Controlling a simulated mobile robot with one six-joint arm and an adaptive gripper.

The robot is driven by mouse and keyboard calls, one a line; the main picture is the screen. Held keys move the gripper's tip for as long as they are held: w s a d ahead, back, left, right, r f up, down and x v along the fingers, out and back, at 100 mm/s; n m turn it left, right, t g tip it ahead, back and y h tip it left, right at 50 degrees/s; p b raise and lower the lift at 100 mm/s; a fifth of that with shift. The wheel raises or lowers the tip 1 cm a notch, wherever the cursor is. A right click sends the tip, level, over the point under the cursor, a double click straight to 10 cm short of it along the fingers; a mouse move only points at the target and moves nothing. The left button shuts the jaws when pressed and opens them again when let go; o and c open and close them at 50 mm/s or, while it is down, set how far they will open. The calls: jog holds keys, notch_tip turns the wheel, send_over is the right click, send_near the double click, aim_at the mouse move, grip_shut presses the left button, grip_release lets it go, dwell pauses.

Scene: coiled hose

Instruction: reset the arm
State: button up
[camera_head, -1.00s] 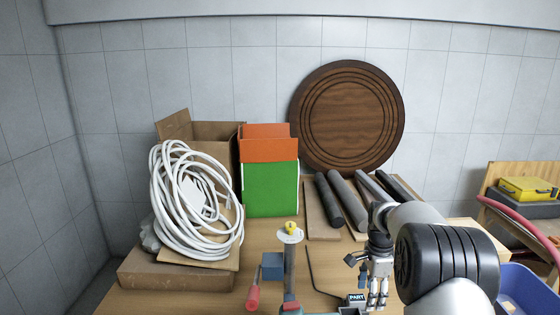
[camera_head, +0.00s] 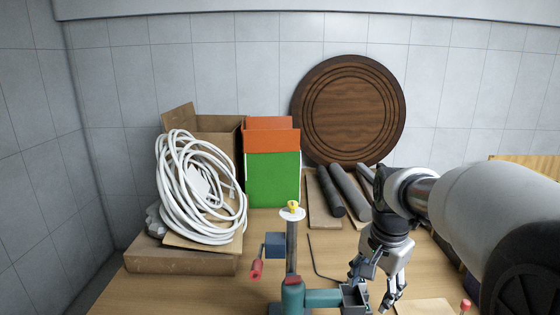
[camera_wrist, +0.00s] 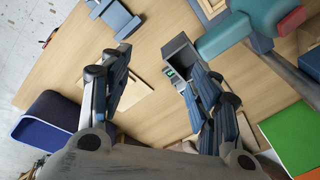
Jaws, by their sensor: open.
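My gripper (camera_head: 372,287) points down over the right front of the wooden table (camera_head: 200,290). Its fingers are spread and nothing is between them. In the wrist view my gripper (camera_wrist: 155,72) shows its fingers wide apart over bare wood. A teal vise-like tool (camera_head: 312,298) with a grey square jaw stands just left of the fingers in the head view. The jaw also shows close to one finger in the wrist view (camera_wrist: 182,56); I cannot tell whether they touch. My arm comes in from the right and hides the table's right side.
A white coiled hose (camera_head: 199,190) leans on a cardboard box at left. A round wooden board (camera_head: 348,110) leans on the wall. A blue bin (camera_wrist: 50,120) shows in the wrist view.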

jog(key=s+a+f+n+t+b, duration=0.1)
jog(key=s+n, duration=0.4)
jog(key=s, duration=0.7)
jog(key=s+a+f+n+t+b, duration=0.1)
jog(key=s+a+f+n+b, duration=0.2)
jog(key=s, duration=0.9)
jog(key=a+n, duration=0.1)
jog(key=n, duration=0.1)
jog(key=shift+s+a+n+t+b, duration=0.2)
jog(key=shift+s+n+t+b, duration=0.1)
jog(key=shift+s+b, duration=0.1)
